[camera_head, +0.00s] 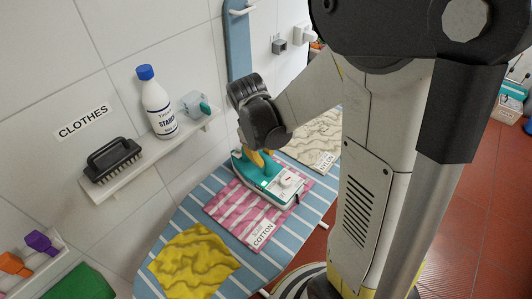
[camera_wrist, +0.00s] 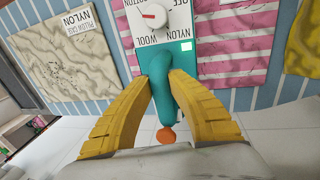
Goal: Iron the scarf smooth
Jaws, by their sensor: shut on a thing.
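A teal and white iron (camera_head: 268,180) sits on a wrinkled pink-and-white striped cloth (camera_head: 228,208) with a COTTON label. My gripper (camera_head: 262,158) is shut on the iron's teal handle. In the wrist view the yellow fingers of my gripper (camera_wrist: 168,95) flank the handle (camera_wrist: 163,100). The white dial (camera_wrist: 150,16) has a red mark pointing left. A crumpled yellow cloth (camera_head: 193,262) lies at the near end of the board. A beige wrinkled NYLON cloth (camera_head: 318,135) lies at the far end.
The blue striped ironing board (camera_head: 180,225) stands along the tiled wall. A wall shelf (camera_head: 150,160) holds a black brush (camera_head: 112,160), a starch bottle (camera_head: 158,105) and a clear cup-like item (camera_head: 195,104). Coloured items sit at the lower left. Red floor (camera_head: 475,190) is open at right.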

